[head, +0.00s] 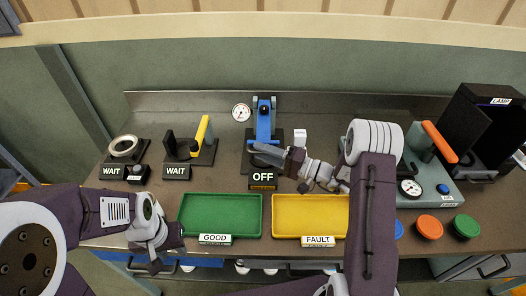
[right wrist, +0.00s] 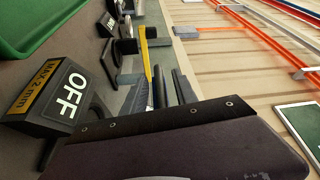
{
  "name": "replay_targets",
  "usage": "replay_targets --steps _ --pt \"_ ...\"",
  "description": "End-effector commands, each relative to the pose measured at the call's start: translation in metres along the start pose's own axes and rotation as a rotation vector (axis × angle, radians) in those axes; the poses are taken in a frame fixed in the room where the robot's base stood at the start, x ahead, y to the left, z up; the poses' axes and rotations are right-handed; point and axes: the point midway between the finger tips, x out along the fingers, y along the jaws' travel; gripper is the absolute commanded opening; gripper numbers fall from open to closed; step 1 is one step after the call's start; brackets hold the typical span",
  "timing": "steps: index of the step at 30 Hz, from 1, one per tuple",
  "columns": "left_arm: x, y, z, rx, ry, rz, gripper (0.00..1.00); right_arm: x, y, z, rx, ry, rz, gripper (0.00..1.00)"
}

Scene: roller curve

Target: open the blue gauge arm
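The blue gauge arm (head: 264,122) stands on a dark base at the back middle of the bench, behind the black OFF sign (head: 263,178). My right gripper (head: 265,153) reaches in from the right, at the lower front end of the blue arm; its grey fingers overlap that end, and I cannot tell whether they touch it. The right wrist view shows the OFF sign (right wrist: 65,100) close by, with my dark gripper body filling the bottom. My left gripper (head: 155,264) hangs low at the bench's front left, away from the blue arm. Its finger opening is unclear.
A green GOOD tray (head: 220,212) and a yellow FAULT tray (head: 310,212) lie in front. A yellow-handled clamp (head: 202,133) and a ring fixture (head: 124,146) stand left. A white dial (head: 241,112) is beside the blue arm. An orange-handled device (head: 440,142) stands right.

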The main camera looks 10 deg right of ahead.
Motion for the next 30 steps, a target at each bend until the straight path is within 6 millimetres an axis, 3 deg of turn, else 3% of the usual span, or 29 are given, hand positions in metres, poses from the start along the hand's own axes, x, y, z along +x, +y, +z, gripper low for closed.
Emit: replay_targets --steps 1,3,4,30 --pt "0.0001 0.0 0.0 0.0 0.0 0.0 0.36 -0.0001 0.0001 0.0 0.0 0.0 0.0 0.23" --pt "0.0001 0.0 0.0 0.0 0.0 0.0 0.36 -0.0002 0.0 0.0 0.0 0.0 0.0 0.04" --pt "0.0001 0.0 0.0 0.0 0.0 0.0 0.36 -0.0002 0.0 0.0 0.0 0.0 0.0 0.0" --pt "0.0001 0.0 0.0 0.0 0.0 0.0 0.36 -0.0002 0.0004 0.0006 0.002 -0.002 0.001 0.0"
